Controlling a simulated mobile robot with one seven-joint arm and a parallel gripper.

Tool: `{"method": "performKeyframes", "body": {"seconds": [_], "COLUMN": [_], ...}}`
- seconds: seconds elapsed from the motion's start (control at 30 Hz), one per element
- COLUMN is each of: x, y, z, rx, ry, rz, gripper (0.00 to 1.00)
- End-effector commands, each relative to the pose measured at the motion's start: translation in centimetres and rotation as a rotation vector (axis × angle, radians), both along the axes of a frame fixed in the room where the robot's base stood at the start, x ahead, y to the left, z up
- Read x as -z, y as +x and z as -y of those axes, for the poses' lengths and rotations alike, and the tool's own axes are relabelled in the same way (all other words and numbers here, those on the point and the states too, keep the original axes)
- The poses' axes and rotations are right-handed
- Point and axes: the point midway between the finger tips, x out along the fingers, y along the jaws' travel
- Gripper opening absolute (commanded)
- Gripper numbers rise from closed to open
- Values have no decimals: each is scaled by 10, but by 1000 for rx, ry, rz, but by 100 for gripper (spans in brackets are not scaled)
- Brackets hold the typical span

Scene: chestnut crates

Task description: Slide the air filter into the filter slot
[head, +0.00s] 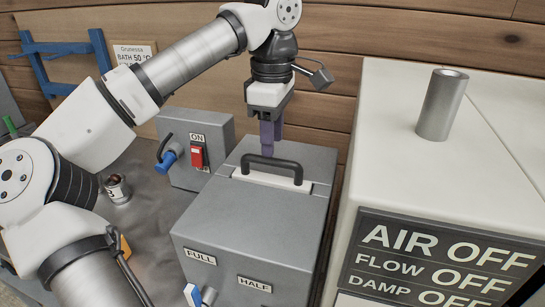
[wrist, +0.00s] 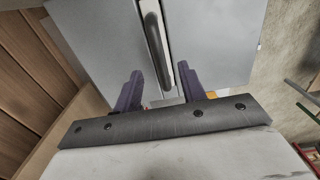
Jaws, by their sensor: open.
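The air filter appears as a pale strip (head: 297,184) with a dark arched handle (head: 272,163), at the top of a grey box (head: 245,215). The handle also shows in the wrist view (wrist: 155,45). The filter's body is hidden inside the box, so it sits in the opening there; I cannot tell how deep it is. My gripper (head: 268,150) points down at the handle's far end. Its purple fingers are open (wrist: 161,73), with the handle's near end showing between them in the wrist view. I see no grip on the handle.
A smaller grey box with a red ON switch (head: 197,155) stands behind left. A tall white cabinet (head: 455,165) with a metal cylinder (head: 441,104) on top stands close on the right. A small can (head: 117,189) stands on the grey surface at left.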

Motion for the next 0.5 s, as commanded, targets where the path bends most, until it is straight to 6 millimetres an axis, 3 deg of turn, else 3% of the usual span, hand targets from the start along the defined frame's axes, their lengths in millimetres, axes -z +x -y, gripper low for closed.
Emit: {"method": "performKeyframes", "body": {"seconds": [0.23,0.5], "x": [-55,-75], "y": [0,0], "z": [1,0], "rx": [-1,-1], "ry": [0,0], "rz": [2,0], "gripper": [41,41]}}
